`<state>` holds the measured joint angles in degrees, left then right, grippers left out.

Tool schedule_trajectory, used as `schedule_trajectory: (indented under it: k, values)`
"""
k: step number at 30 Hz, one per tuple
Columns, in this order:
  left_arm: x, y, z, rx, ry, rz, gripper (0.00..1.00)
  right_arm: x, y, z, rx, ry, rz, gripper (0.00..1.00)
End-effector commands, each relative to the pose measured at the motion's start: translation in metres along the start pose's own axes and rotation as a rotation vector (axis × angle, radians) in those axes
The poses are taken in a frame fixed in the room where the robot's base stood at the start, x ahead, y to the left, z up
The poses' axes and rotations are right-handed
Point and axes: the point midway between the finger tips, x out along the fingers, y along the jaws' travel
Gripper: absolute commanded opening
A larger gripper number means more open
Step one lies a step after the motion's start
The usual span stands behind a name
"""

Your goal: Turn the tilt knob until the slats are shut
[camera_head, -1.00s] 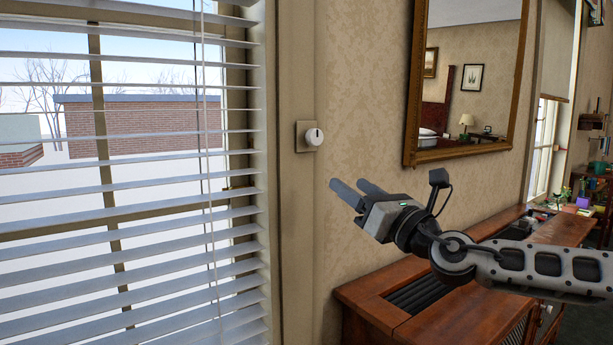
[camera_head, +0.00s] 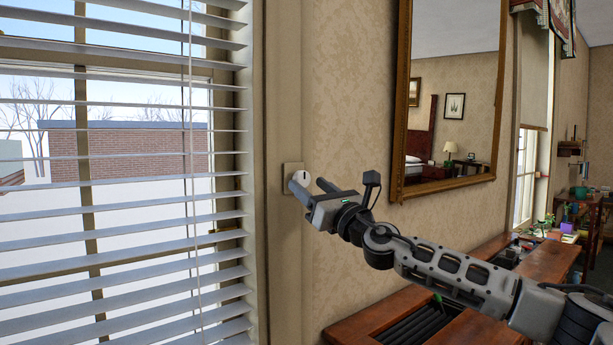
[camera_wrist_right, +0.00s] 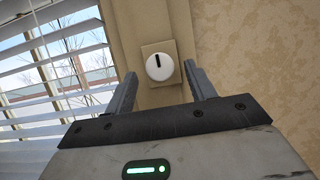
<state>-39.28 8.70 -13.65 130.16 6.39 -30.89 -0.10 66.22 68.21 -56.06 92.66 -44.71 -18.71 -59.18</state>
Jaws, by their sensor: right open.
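The tilt knob (camera_head: 301,178) is a round white knob with a dark mark on a beige plate (camera_head: 288,170) on the window frame. In the right wrist view the knob (camera_wrist_right: 159,67) sits ahead of the fingers, its mark near upright. The blind's white slats (camera_head: 120,215) are open, with the outdoors showing between them. My right gripper (camera_head: 308,187) is open and empty at the knob. In the right wrist view its fingers (camera_wrist_right: 162,88) stand to either side of the knob's lower part; contact cannot be told. My left gripper is not in view.
A gold-framed mirror (camera_head: 401,100) hangs on the wall to the right, above my right arm. A wooden cabinet (camera_head: 365,330) stands below my arm. Thin cords (camera_head: 192,200) hang in front of the slats.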

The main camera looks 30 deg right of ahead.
Motion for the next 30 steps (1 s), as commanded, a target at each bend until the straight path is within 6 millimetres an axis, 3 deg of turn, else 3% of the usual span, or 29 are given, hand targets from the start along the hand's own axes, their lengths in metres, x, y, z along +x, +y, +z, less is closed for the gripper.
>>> schedule_trajectory:
  k: [6, 16, 21, 30]
  values:
    - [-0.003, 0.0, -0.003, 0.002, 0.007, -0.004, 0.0, 0.021, 0.0, 0.0, 0.0, -0.001, -0.001, 0.55]
    - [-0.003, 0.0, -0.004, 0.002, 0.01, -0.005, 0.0, 0.023, -0.001, -0.001, 0.0, 0.0, -0.001, 0.55]
    - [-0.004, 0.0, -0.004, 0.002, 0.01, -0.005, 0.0, 0.023, -0.001, -0.001, 0.0, 0.0, -0.001, 0.11]
    - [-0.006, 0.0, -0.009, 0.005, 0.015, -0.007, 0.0, 0.024, 0.0, 0.0, 0.023, 0.001, -0.009, 0.11]
